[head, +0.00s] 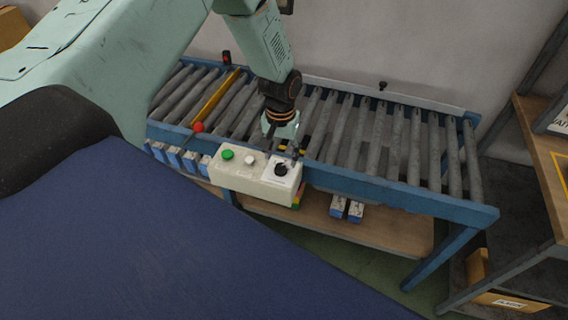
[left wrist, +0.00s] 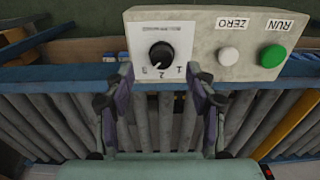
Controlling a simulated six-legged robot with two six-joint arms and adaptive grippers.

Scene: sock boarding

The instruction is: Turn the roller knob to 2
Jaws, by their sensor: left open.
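The black roller knob (head: 281,169) sits on a white plate at the right end of a cream control box in the head view. In the left wrist view the knob (left wrist: 161,55) shows upside down, with small numerals below it. A pale mark on it seems to point down and left, but the exact setting is too small to be sure of. My left gripper (head: 285,148) is just above and behind the knob. In the left wrist view its two fingers (left wrist: 160,88) are spread apart, with nothing between them, and the knob lies ahead between their tips, apart from both.
A green RUN button (head: 228,154) and a white ZERO button (head: 249,159) sit beside the knob on the box. The box is fixed to the front rail of a roller conveyor (head: 400,190). A wooden shelf unit (head: 543,150) stands at the right.

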